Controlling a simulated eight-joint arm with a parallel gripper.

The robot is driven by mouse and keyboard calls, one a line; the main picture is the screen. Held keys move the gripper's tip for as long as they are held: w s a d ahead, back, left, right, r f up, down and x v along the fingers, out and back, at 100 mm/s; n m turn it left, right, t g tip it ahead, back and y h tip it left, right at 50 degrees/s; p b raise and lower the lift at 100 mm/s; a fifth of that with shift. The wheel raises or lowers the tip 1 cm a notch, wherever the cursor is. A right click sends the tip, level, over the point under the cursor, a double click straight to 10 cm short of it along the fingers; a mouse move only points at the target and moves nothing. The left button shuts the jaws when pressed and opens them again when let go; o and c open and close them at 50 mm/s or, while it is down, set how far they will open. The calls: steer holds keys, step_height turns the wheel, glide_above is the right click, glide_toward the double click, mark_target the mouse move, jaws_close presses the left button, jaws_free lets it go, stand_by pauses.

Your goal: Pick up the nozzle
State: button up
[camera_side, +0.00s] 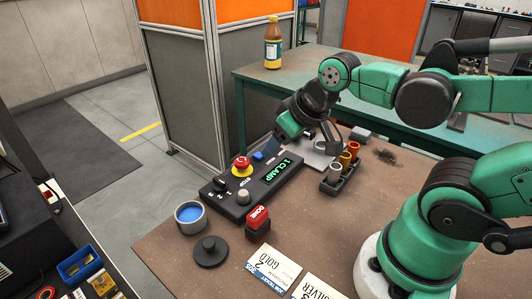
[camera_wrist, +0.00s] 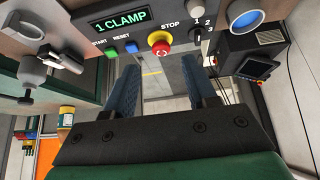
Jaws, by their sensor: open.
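The pictures do not show which one the task means. My gripper (camera_side: 270,148) is left of the rack, over the far end of the control box, apart from the cylinders. In the wrist view my gripper (camera_wrist: 161,68) has its two dark blue fingers apart, with nothing between them. The rack is not clearly visible there.
The control box (camera_side: 222,207) carries a red stop button (camera_side: 242,163) and a lit sign. A pot of blue stuff (camera_side: 190,214), a black knobbed lid (camera_side: 210,251), a red block (camera_side: 258,219) and labelled cards (camera_side: 272,267) lie nearer. A bottle (camera_side: 272,45) stands on the back bench.

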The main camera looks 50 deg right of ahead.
steer(key=s+d+f+m+g, duration=0.2)
steer(key=d+g, duration=0.1)
steer(key=d, duration=0.3)
steer(key=m+g, duration=0.2)
steer(key=g, duration=0.1)
glide_above(336, 166)
step_height(336, 166, down, 2)
steer(key=shift+w+a, duration=0.1)
steer(key=shift+w, duration=0.05)
steer(key=shift+f, duration=2.85)
steer(key=shift+c, duration=0.3)
jaws_close()
steer(key=shift+r, duration=0.1)
